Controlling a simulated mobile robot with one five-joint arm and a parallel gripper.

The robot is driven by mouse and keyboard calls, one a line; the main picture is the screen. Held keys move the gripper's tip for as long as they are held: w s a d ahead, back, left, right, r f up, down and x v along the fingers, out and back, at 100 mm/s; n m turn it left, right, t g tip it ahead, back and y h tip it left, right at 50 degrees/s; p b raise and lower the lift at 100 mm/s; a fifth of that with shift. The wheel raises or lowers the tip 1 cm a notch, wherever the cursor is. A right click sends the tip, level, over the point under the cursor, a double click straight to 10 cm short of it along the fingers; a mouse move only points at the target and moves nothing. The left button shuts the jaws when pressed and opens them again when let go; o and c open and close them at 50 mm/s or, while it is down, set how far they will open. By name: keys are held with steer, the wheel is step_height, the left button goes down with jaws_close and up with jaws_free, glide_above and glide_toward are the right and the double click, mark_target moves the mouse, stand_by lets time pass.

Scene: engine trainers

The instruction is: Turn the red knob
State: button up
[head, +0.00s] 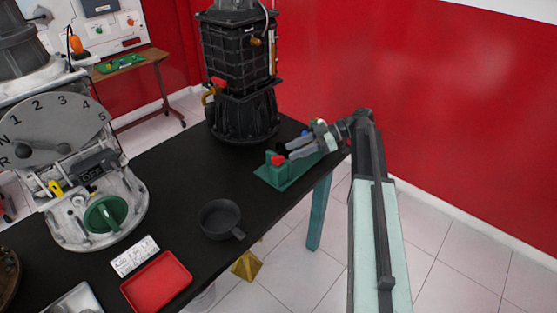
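A small red knob (276,160) sits on a green fixture (279,177) near the right edge of the black table. My gripper (287,151) reaches in from the right, low over the fixture. Its two grey fingers are spread a little, with their tips close beside the red knob on its right. I cannot tell whether they touch it. The gripper and wrist hide part of the fixture; a blue part (305,133) shows behind the fingers. Another red knob-like part (218,83) is on the tall black engine unit (240,75) at the back.
A dark pan (220,218), a red tray (157,282) and a white card (135,256) lie on the table (180,180) left of my arm. A gauge unit (85,170) with a green dial stands at the left. A red wall (430,110) rises at the right.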

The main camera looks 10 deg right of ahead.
mark_target(278, 157)
steer(key=b+x, duration=0.2)
steer(key=x, duration=0.4)
steer(key=shift+a+f, duration=0.25)
jaws_close()
steer(key=shift+m+t, duration=0.3)
steer(key=m+t, duration=0.2)
steer(key=t, duration=0.1)
steer(key=shift+s+m+h, duration=0.2)
steer(key=shift+m+h, duration=0.1)
steer(key=shift+h, duration=0.1)
steer(key=shift+w+m+t+h, duration=0.15)
steer(key=shift+m+t+h, duration=1.15)
steer(key=shift+m+t, duration=0.9)
steer(key=shift+w, duration=0.1)
